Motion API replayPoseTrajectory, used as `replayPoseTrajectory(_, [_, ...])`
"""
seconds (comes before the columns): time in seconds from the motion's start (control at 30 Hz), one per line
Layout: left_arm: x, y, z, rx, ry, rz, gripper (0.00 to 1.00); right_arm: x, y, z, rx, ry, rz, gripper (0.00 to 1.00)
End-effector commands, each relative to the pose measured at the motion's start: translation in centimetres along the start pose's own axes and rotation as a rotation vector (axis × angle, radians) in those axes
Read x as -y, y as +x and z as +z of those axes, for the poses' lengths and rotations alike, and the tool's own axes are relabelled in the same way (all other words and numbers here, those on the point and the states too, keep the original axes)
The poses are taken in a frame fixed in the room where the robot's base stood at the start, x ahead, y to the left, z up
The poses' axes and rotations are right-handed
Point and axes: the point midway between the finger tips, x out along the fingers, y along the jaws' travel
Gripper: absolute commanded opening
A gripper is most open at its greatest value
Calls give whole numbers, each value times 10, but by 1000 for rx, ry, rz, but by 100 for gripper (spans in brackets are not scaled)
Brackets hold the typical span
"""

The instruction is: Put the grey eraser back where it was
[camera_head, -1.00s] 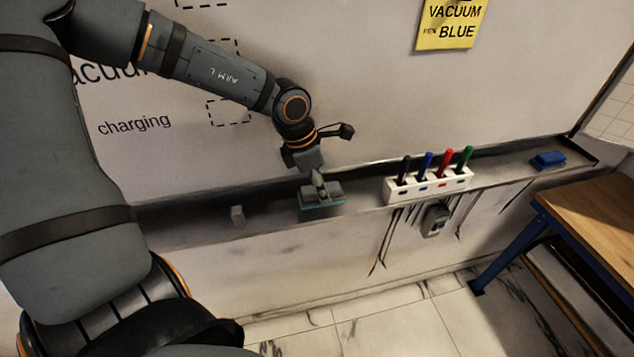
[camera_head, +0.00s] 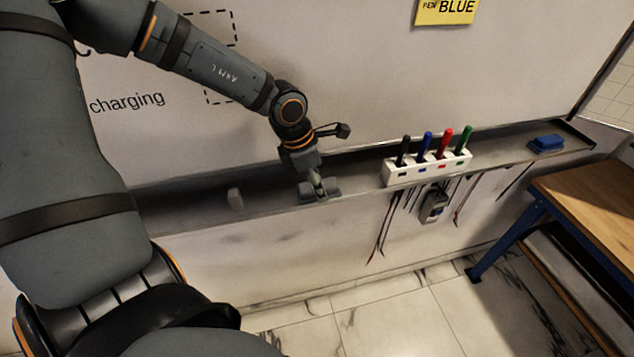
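The grey eraser (camera_head: 333,188) is at the whiteboard's tray (camera_head: 270,205), left of the marker holder. It looks seated in the tray, with its teal underside hidden behind the front lip. My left gripper (camera_head: 319,188) points down onto it, with its fingers close together at the eraser's middle, and appears shut on it. The fingers partly cover the eraser. My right gripper is out of view.
A white holder (camera_head: 399,178) with black, blue, red and green markers stands right of the eraser. A blue eraser (camera_head: 546,143) lies at the far right. A wooden-topped table (camera_head: 590,190) stands at right.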

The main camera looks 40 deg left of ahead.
Motion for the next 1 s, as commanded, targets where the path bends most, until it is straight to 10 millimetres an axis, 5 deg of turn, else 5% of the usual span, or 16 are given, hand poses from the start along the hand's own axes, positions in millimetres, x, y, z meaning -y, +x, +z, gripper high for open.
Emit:
replayPoseTrajectory(0.13, [0,0,0,0,0,0,69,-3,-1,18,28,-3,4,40])
replayPoseTrajectory(0.5, [-1,-8,2,6,-1,1,69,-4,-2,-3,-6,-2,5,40])
replayPoseTrajectory(0.77, [-1,-62,2,11,0,3,69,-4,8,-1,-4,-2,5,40])
replayPoseTrajectory(0.9, [0,-103,4,6,0,0,69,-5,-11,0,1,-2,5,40])
replayPoseTrajectory(1.0, [0,-111,3,-5,2,-7,69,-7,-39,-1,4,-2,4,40])
